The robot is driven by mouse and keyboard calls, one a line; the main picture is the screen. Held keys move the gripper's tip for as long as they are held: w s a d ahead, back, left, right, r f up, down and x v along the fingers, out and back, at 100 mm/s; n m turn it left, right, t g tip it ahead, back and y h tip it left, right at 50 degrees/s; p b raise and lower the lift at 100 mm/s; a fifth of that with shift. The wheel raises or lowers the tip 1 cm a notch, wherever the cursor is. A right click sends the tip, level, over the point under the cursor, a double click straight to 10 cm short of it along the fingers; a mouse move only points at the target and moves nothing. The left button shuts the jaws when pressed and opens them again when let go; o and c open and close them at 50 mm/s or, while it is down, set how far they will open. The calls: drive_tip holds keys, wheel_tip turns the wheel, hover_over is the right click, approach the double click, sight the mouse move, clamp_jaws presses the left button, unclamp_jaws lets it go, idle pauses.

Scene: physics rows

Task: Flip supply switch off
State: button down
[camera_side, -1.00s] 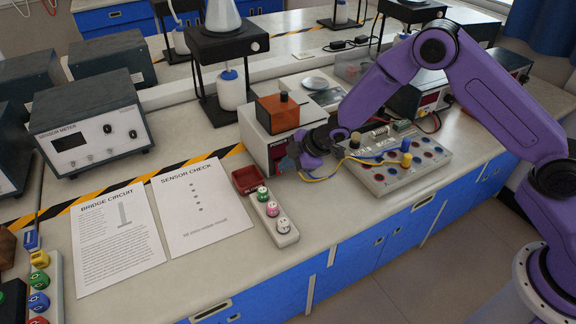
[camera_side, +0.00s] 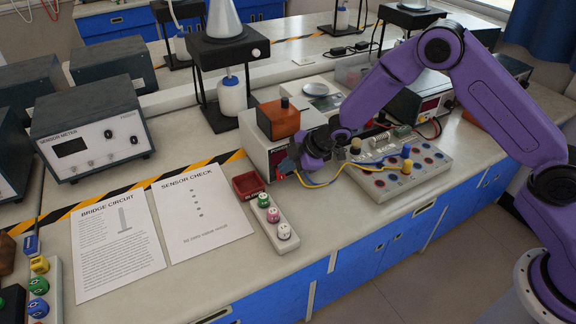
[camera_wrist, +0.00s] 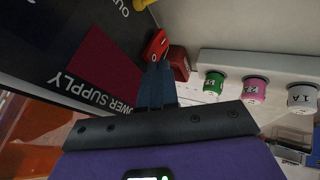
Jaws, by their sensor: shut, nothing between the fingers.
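The power supply (camera_side: 254,131) is a pale box with a dark front panel, on the bench at the middle of the side view. Its panel, lettered POWER SUPPLY (camera_wrist: 93,92), fills the left of the wrist view. A red rocker switch (camera_wrist: 156,45) with a white mark sits at the panel's edge. My gripper (camera_wrist: 156,68) is shut and empty, with its blue-grey fingertips right at the switch. I cannot tell whether they touch it. In the side view my gripper (camera_side: 291,161) is at the supply's front and hides the switch.
A strip with green, pink and white knobs (camera_side: 274,222) and a red tray (camera_side: 248,184) lie in front of the supply. A terminal board (camera_side: 395,172) with blue and yellow leads is to the right. Paper sheets (camera_side: 117,240) lie to the left.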

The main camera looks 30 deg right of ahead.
drive_tip(key=shift+s+r, duration=0.1)
drive_tip(key=shift+s, duration=0.65)
drive_tip(key=v, duration=1.1)
drive_tip(key=shift+a+r, duration=0.2)
drive_tip(key=shift+r, duration=0.05)
